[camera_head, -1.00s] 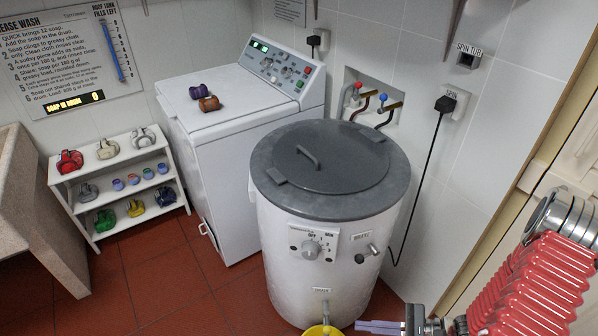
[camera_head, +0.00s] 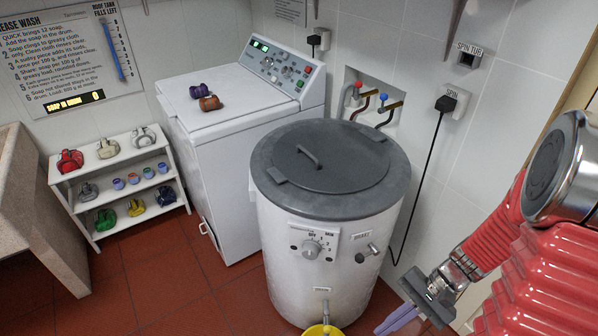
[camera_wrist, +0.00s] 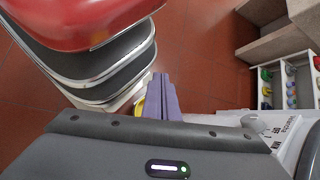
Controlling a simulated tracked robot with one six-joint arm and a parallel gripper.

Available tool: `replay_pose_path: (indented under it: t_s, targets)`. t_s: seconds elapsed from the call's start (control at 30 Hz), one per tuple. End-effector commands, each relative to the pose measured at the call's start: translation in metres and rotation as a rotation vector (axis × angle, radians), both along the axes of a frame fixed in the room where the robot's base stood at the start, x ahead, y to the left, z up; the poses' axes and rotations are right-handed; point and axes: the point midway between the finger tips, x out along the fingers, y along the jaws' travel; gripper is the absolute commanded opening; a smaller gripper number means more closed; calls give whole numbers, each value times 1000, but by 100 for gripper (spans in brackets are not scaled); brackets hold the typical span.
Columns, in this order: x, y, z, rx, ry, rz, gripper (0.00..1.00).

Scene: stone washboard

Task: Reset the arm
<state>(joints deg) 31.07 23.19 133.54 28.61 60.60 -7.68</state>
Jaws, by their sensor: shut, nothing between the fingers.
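My gripper (camera_head: 397,321) is at the lower right of the head view, on my red bellows-covered arm. Its lilac fingers are shut together with nothing between them. They point down and left, to the right of the spin tub's base. The wrist view shows the fingers (camera_wrist: 162,97) side by side over the red tiled floor. The white spin tub (camera_head: 318,250) with its grey lid (camera_head: 325,158) stands left of my gripper, apart from it in the head view.
A white washing machine (camera_head: 222,125) stands behind the tub, with a purple and an orange item on top. A yellow bucket (camera_head: 322,331) sits below the tub's spout. A white shelf (camera_head: 118,172) holds several coloured items. A stone sink (camera_head: 45,215) stands far left. A cable hangs beside the tub.

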Motion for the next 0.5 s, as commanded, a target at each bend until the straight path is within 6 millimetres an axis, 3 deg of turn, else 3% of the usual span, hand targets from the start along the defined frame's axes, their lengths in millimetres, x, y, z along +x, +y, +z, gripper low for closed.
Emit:
replay_pose_path:
  t_s: [0.5]
  targets:
    - [3,-15,62,-304,-198,234,0]
